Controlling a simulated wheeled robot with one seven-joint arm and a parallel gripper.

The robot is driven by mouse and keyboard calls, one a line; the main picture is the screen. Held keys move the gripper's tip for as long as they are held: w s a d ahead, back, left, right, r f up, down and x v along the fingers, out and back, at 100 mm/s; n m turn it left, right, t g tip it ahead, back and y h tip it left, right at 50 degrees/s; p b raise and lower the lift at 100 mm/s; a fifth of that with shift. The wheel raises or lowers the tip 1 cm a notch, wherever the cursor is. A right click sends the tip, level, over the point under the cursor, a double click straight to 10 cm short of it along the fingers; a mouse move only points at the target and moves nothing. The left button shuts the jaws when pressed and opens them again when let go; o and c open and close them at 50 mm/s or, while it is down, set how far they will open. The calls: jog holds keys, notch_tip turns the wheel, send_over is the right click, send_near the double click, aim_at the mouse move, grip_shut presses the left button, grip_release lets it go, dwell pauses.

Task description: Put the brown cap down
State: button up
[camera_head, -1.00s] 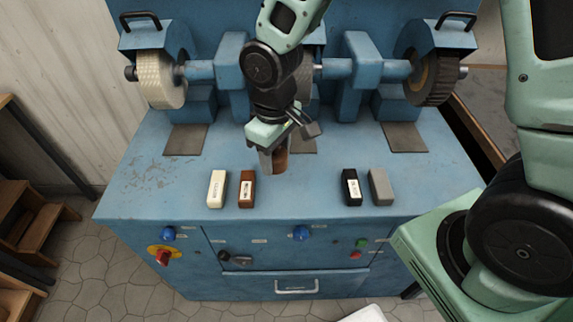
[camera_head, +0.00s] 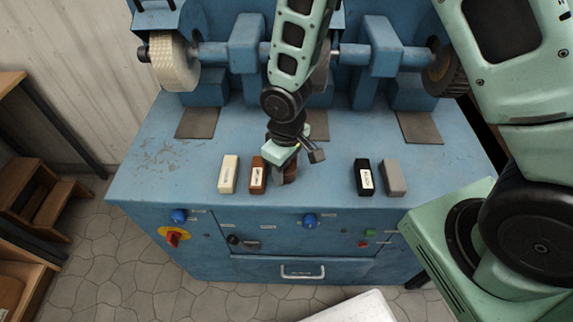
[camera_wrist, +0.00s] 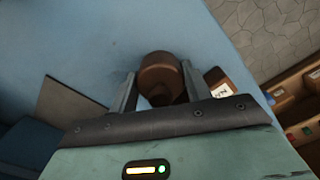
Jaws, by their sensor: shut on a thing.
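The brown cap (camera_wrist: 160,77) is between the two fingers of my gripper (camera_wrist: 158,92) in the wrist view, and the jaws are shut on it. In the head view my gripper (camera_head: 283,172) points down over the blue bench top, just right of a brown block with a white label. Only a small part of the brown cap (camera_head: 291,173) shows there, low by the bench surface. I cannot tell whether the cap touches the bench.
The blue bench top (camera_head: 325,170) holds a cream block (camera_head: 229,174), the brown block (camera_head: 257,175), a black block (camera_head: 363,177) and a grey block (camera_head: 394,178). Grinding wheels stand behind.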

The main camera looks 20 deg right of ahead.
jog(key=shift+f, duration=0.15)
jog(key=o, duration=1)
jog(key=shift+c, duration=0.2)
